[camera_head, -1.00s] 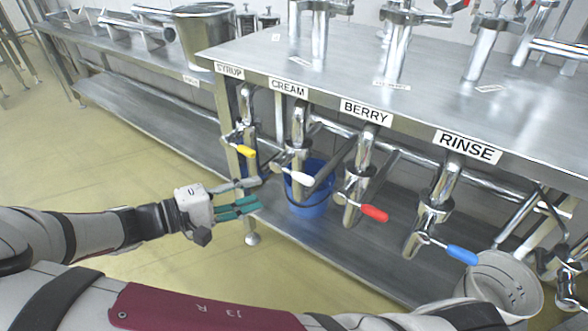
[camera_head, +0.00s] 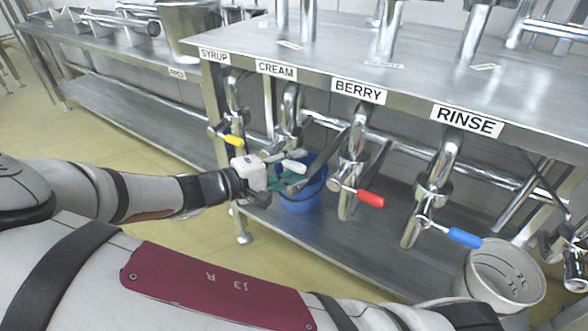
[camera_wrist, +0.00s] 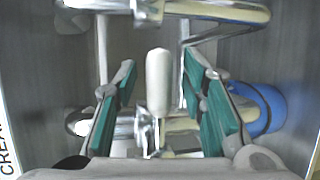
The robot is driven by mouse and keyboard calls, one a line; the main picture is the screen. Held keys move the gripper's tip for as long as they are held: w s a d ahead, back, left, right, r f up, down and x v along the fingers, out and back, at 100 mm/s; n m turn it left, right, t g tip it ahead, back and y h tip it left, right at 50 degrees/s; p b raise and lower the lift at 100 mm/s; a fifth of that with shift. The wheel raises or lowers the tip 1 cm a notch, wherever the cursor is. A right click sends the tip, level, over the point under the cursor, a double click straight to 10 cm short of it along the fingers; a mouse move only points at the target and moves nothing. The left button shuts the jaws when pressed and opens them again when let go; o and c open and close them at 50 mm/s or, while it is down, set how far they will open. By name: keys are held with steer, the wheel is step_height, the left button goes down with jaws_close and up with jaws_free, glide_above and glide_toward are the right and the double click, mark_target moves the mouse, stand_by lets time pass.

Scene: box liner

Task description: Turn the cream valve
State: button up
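The cream valve's white handle (camera_head: 291,166) sits below the CREAM label (camera_head: 276,70) in the head view. In the wrist view the white handle (camera_wrist: 159,82) stands between the two green-padded fingers of my gripper (camera_wrist: 162,100), with a gap on both sides. My gripper (camera_head: 284,172) is open around the handle, and I see no contact. The metal valve body (camera_wrist: 150,130) shows below the handle in the wrist view. My gripper partly hides the lower part of the valve in the head view.
The yellow syrup handle (camera_head: 233,140) is just left of my gripper. The red berry handle (camera_head: 370,198) and blue rinse handle (camera_head: 464,237) are to the right. A blue bucket (camera_head: 302,203) stands below and behind my gripper. A pale bucket (camera_head: 536,290) is at lower right.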

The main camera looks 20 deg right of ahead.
jaws_close()
